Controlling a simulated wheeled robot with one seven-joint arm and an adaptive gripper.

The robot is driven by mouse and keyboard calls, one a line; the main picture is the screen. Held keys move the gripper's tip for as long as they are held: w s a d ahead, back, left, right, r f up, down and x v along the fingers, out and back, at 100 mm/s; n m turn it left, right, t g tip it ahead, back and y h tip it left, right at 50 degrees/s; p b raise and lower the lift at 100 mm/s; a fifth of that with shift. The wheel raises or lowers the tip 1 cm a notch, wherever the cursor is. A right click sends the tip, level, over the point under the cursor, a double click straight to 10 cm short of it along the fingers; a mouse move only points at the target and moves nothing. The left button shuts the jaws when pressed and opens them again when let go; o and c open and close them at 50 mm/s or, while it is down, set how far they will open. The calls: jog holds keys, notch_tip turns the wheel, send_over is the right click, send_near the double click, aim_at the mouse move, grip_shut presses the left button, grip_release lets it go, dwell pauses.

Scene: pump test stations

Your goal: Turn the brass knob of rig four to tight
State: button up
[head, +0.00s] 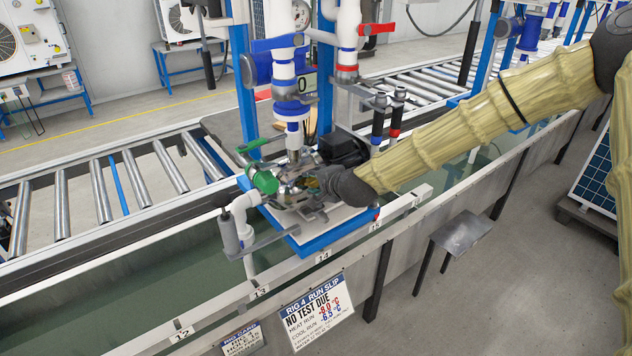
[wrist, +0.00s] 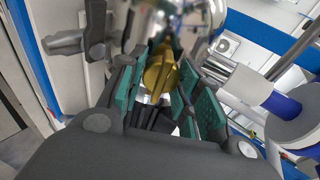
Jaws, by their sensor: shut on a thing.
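The brass knob (wrist: 160,72) shows in the wrist view between the green finger pads of my gripper (wrist: 158,95). The pads close in on it from both sides, and part of the knob is hidden by them. Shiny metal pipework stands just beyond the knob. In the head view my gripper (head: 318,182) reaches in from the right to the pump fittings on rig four's blue-edged base (head: 335,235); the knob itself is hidden there. The rig 4 run slip (head: 315,312) hangs below on the trough's front and reads "NO TEST DUE".
A green-handled valve (head: 262,180) and a white elbow pipe (head: 243,208) stand left of my gripper. White and blue vertical pipes (head: 290,95) rise behind it. A small grey step (head: 462,233) stands on the floor in front.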

dwell(0.4)
jog(key=o, duration=1)
jog(key=v, duration=1.2)
jog(key=shift+d, duration=0.1)
jog(key=shift+f, duration=0.15)
